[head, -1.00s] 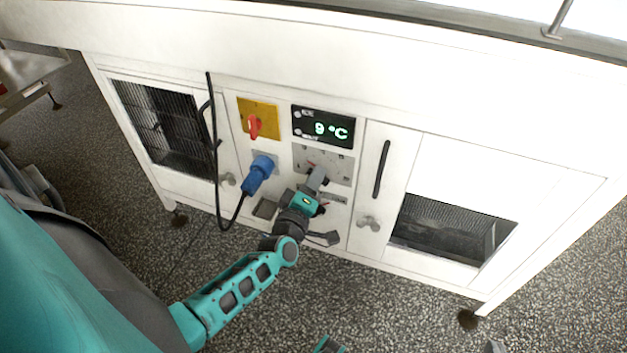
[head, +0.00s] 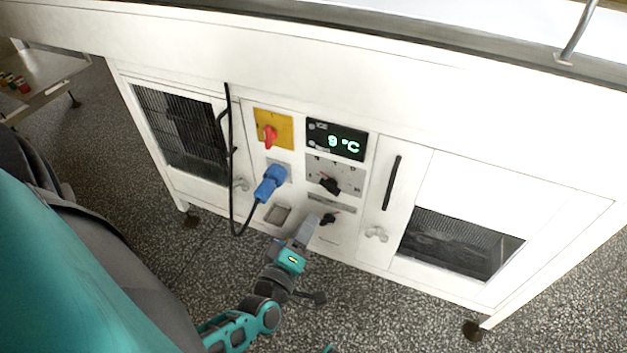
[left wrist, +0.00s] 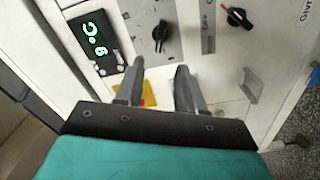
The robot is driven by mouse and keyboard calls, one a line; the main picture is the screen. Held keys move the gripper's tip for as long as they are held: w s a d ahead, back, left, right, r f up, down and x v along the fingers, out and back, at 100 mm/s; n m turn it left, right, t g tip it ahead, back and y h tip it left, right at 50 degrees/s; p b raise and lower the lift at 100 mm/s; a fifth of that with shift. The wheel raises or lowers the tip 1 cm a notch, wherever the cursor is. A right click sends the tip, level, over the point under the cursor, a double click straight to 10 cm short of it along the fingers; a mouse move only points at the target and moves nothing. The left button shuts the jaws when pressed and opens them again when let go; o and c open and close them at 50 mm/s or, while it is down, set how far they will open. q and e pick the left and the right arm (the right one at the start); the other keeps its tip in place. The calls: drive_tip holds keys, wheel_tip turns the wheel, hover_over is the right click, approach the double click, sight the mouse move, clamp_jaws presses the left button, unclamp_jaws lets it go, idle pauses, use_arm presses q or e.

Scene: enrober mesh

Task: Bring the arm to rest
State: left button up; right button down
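My left gripper (head: 304,232) is in front of the lower part of the machine's control panel, below the black knobs. In the left wrist view the two fingers of my left gripper (left wrist: 158,80) stand apart with nothing between them. The upper black knob (head: 330,184) and the lower black knob (head: 328,219) are on the panel. Both knobs also show in the left wrist view, one near the fingertips (left wrist: 161,31) and one at the upper right (left wrist: 237,17). My right gripper is not in view.
The white machine (head: 480,160) has a yellow plate with a red switch (head: 269,134), a display (head: 337,140) reading 9 °C, a blue plug (head: 270,184) with a black cable, and door handles (head: 391,183). Speckled floor (head: 380,315) lies open in front. A table (head: 45,80) stands at far left.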

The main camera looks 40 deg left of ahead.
use_arm(q)
drive_tip(key=shift+s+d, duration=0.15)
drive_tip(key=shift+s, duration=0.55)
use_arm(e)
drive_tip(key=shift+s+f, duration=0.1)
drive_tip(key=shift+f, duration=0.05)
